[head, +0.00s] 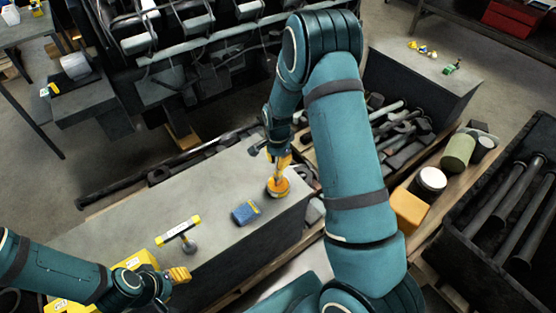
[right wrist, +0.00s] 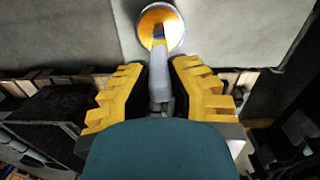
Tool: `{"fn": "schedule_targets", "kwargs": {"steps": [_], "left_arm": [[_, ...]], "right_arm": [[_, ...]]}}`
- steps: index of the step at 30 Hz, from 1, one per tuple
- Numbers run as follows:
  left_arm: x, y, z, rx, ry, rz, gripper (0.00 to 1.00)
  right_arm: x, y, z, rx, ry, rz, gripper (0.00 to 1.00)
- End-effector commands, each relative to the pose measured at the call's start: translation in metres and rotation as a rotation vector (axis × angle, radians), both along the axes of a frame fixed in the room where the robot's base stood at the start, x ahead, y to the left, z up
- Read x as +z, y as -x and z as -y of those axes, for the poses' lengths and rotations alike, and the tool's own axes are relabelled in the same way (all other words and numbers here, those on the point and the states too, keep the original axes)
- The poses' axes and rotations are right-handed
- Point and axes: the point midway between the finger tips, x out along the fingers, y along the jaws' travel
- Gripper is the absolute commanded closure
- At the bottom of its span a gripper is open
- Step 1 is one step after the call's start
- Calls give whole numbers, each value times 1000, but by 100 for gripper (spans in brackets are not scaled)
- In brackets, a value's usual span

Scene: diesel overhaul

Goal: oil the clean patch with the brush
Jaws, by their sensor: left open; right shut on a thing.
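My right gripper (head: 281,160) is shut on the brush's grey handle (right wrist: 160,85), which shows between its yellow fingers (right wrist: 160,92) in the right wrist view. The brush's far end is over or in a round, pale-rimmed dish with an orange inside (right wrist: 165,14). The dish (head: 278,188) stands near the right end of the grey bench top; I cannot tell whether the bristles touch its contents. A paler area of the surface (right wrist: 128,40) lies around the dish, but I cannot tell if it is the clean patch. My left gripper (head: 179,275) is open and empty near the bench's front left.
A blue block with a yellow edge (head: 245,212) lies left of the dish. A T-shaped tool with yellow ends (head: 179,232) and yellow boxes (head: 137,261) are further left. A dark engine (head: 190,60) stands behind. Loose metal parts (head: 400,130) lie to the right.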

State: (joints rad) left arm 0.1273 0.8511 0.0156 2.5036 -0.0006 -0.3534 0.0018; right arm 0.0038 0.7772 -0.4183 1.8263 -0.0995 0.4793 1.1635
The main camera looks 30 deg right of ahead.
Motion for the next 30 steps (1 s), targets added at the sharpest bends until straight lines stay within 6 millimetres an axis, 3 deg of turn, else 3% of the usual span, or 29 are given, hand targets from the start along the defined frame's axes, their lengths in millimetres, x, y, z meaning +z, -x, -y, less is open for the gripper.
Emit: {"fn": "schedule_targets", "kwargs": {"steps": [5, 30], "left_arm": [[3, 0, 0, 0, 0, 0, 53], [49, 0, 0, 0, 0, 0, 53]], "right_arm": [[3, 1, 0, 0, -1, -2, 100], [64, 0, 0, 0, -1, -1, 100]]}}
